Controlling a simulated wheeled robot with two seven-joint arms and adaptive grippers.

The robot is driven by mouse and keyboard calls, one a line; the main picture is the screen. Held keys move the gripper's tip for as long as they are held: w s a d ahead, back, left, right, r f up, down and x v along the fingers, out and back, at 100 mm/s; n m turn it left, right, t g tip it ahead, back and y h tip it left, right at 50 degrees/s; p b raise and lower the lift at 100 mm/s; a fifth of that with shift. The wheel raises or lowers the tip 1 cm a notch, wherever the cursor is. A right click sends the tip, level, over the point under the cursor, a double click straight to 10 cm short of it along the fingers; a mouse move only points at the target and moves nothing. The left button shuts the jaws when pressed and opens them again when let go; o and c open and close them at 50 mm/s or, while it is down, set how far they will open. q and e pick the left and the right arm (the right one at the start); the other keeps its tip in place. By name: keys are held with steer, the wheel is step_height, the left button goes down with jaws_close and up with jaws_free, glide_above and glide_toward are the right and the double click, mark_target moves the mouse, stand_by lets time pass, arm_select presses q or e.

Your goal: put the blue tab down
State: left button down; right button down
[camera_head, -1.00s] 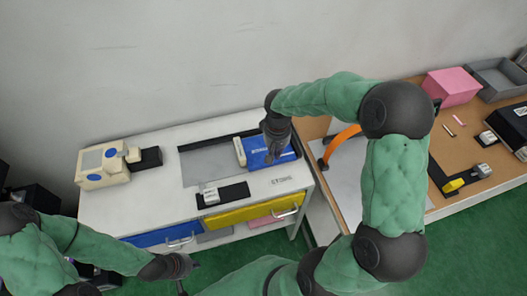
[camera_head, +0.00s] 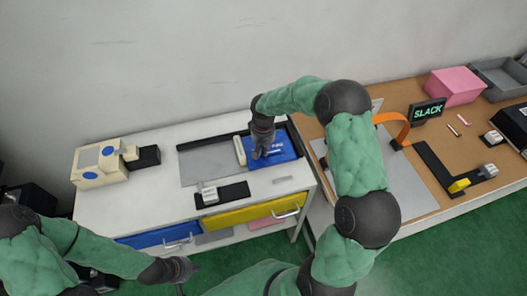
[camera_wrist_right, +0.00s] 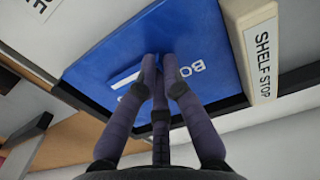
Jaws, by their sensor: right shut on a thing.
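A blue panel (camera_head: 281,148) with white lettering, which carries the blue tab, lies at the right of the white cabinet top, beside the cream shelf-stop bar (camera_head: 240,150). My right gripper (camera_head: 261,155) points down onto it. In the right wrist view the fingers (camera_wrist_right: 160,62) are close together over the blue panel (camera_wrist_right: 120,55), by a pale raised strip; they hide most of what they hold. The shelf-stop bar (camera_wrist_right: 262,50) is right of the fingers. My left gripper (camera_head: 179,272) hangs low in front of the cabinet, away from the panel; its fingers are unclear.
A cream device (camera_head: 100,165) stands at the cabinet's left, and a black slide with a white block (camera_head: 222,194) near the front. Right of it, a brown table holds an orange arch (camera_head: 393,118), a SLACK sign (camera_head: 427,111) and a pink box (camera_head: 455,86).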

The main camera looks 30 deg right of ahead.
steer(key=shift+f, duration=0.2)
steer(key=shift+f, duration=0.15)
steer(key=c, duration=1.4)
jaws_free()
step_height(320, 180, up, 12)
steer(key=p, duration=0.3)
steer(key=shift+r, duration=0.25)
steer(key=shift+f, duration=0.1)
